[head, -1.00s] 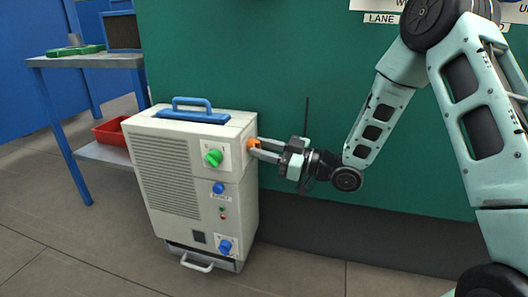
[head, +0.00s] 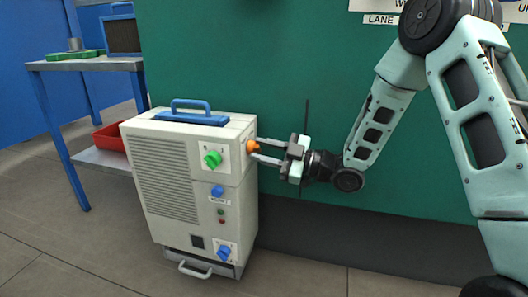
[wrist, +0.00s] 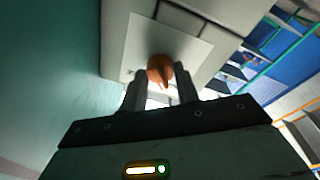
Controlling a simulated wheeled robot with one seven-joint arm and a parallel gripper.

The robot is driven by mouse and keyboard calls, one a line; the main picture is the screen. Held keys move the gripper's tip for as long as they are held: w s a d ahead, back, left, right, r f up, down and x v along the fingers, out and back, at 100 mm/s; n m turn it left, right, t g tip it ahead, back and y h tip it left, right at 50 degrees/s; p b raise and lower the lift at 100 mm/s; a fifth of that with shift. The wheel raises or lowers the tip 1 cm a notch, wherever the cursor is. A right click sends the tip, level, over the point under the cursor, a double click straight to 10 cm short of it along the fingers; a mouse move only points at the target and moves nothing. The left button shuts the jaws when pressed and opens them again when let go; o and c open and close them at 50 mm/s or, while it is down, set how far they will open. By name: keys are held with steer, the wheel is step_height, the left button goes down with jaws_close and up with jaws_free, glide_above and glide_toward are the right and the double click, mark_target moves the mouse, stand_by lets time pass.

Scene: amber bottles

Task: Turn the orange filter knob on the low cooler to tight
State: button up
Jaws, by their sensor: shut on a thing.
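The low cooler (head: 165,170) is a cream cabinet with a blue top handle, standing on the floor. The orange filter knob (head: 252,146) sticks out of its right side face, near the top. In the wrist view the orange knob (wrist: 160,68) sits on a pale plate and has a darker ridge; the plate's marks are too small to read. My gripper (head: 260,150) reaches in from the right, its two fingers on either side of the knob. In the wrist view the gripper (wrist: 159,84) is shut on the knob, with the fingertips at its lower sides.
The cooler's front has a green knob (head: 212,158), a blue knob (head: 217,190) and a lower blue knob (head: 223,252). A blue-legged table (head: 85,65) with a red bin (head: 110,137) on its shelf stands at left. A green wall (head: 330,60) is behind my arm.

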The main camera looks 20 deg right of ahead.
steer(key=shift+f, duration=0.1)
steer(key=o, duration=1)
steer(key=shift+c, duration=0.2)
steer(key=p+v, duration=0.6)
steer(key=v, duration=1.1)
steer(key=shift+d, duration=0.25)
